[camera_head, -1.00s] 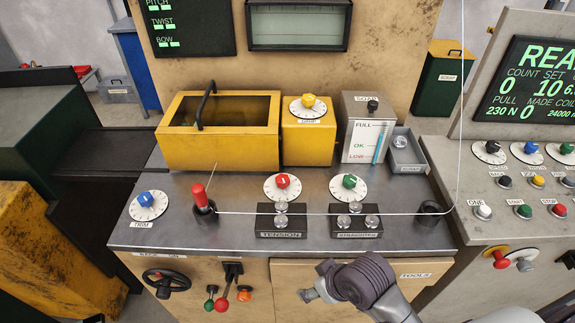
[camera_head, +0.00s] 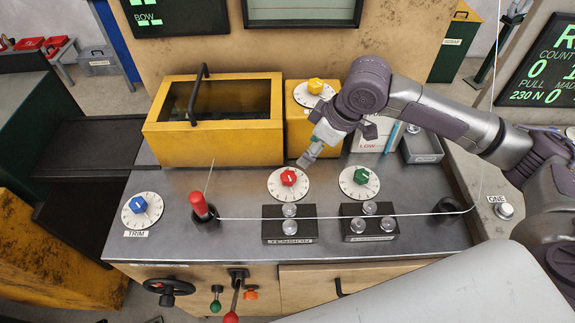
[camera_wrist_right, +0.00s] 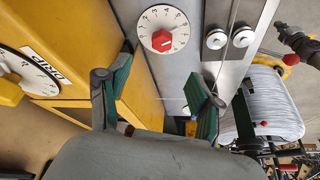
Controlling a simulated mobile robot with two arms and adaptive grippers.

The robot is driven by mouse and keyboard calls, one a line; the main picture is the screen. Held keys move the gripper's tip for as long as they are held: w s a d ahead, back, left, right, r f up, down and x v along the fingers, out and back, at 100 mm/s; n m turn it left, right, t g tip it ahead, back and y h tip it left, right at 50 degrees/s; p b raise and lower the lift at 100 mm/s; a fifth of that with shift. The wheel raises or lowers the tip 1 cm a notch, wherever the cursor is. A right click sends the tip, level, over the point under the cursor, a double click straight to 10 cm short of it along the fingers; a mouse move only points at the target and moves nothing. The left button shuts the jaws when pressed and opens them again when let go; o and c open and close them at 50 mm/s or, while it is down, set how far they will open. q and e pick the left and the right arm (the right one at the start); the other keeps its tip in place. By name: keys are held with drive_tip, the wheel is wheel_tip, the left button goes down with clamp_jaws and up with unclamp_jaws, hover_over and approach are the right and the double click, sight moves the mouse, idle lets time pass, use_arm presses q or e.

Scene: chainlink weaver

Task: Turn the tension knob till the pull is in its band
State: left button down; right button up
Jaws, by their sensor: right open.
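The red tension knob (camera_head: 288,177) sits on a white numbered dial on the grey metal top, behind the black TENSION block (camera_head: 290,230). It also shows in the right wrist view (camera_wrist_right: 162,40). My right gripper (camera_head: 307,157) is above and just behind the knob, apart from it. In the right wrist view its two green-padded fingers (camera_wrist_right: 160,92) are spread with nothing between them. The pull readout (camera_head: 526,97) on the right screen reads 230 N. My left gripper is not in view.
The green knob (camera_head: 360,176) is close to the right of the red one. The yellow tank (camera_head: 213,138) and yellow-knob box (camera_head: 298,130) stand behind. A red-handled lever (camera_head: 201,206) stands left. A thin wire (camera_head: 250,218) runs across the front.

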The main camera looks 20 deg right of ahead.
sight(289, 176)
drive_tip(key=p+x, duration=0.2)
drive_tip(key=x, duration=1)
drive_tip(key=shift+s+a, duration=0.15)
drive_tip(key=shift+a+f, duration=0.1)
drive_tip(key=shift+f, duration=0.2)
drive_tip(key=shift+w+f, duration=0.2)
drive_tip(key=shift+f, duration=0.1)
drive_tip(key=shift+c, duration=0.6)
drive_tip(key=c, duration=1)
drive_tip(key=shift+r+n+y+p, duration=0.2)
drive_tip(key=shift+n+y+p, duration=0.1)
drive_tip(key=shift+n+p, duration=0.35)
drive_tip(key=shift+n+g, duration=0.4)
drive_tip(key=shift+n, duration=0.15)
drive_tip(key=n+g, duration=0.1)
drive_tip(key=n, duration=0.1)
drive_tip(key=shift+w+f+n, duration=0.1)
drive_tip(key=shift+f+n, duration=0.05)
drive_tip(key=shift+n, duration=0.25)
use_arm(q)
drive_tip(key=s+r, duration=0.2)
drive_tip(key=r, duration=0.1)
use_arm(e)
drive_tip(key=shift+y, duration=0.3)
